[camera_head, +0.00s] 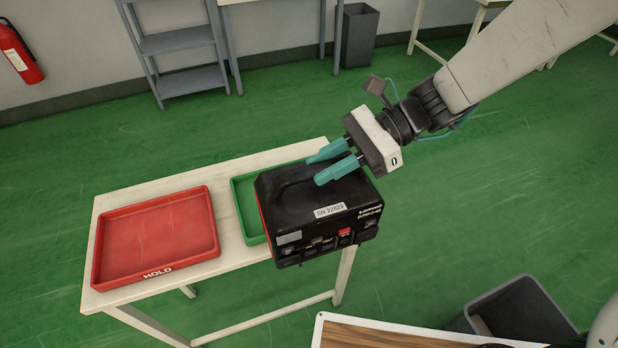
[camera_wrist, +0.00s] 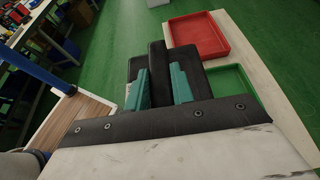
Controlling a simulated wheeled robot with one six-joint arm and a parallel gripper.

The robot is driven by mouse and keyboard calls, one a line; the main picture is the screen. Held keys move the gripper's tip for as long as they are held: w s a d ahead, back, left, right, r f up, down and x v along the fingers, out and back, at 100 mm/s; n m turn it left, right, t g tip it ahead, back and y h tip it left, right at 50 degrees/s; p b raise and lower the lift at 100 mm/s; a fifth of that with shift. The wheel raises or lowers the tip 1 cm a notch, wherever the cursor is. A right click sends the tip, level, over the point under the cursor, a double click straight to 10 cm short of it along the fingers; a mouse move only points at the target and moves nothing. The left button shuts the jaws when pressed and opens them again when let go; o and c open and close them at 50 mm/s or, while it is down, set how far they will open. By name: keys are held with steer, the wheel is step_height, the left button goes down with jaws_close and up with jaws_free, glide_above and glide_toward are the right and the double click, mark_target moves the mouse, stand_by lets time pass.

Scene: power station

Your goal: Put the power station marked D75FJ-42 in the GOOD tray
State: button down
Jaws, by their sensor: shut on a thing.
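The black power station (camera_head: 318,214) has a label reading SN 22823 and small print at its right that I cannot read surely. My gripper (camera_head: 333,165), with teal fingers, is shut on its top handle. In the wrist view the fingers (camera_wrist: 160,88) sit on either side of the handle (camera_wrist: 158,70). The power station is in front of the green tray (camera_head: 244,212) and hides most of it; I cannot tell whether they touch. The green tray also shows in the wrist view (camera_wrist: 243,82). Its marking is hidden.
A red tray (camera_head: 158,236) marked HOLD lies empty on the left of the pale table (camera_head: 110,291). A wooden-topped surface (camera_head: 390,338) and a dark bin (camera_head: 522,310) are at the lower right. Shelves (camera_head: 178,40) and a fire extinguisher (camera_head: 20,55) stand at the wall.

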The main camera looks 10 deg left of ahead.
steer(key=w+a+f, duration=0.4)
steer(key=w+a, duration=0.4)
steer(key=w, duration=0.3)
steer(key=shift+w+a+f, duration=0.35)
steer(key=shift+a, duration=0.05)
steer(key=shift+f, duration=0.1)
steer(key=c, duration=1.2)
jaws_free()
steer(key=shift+f, duration=0.1)
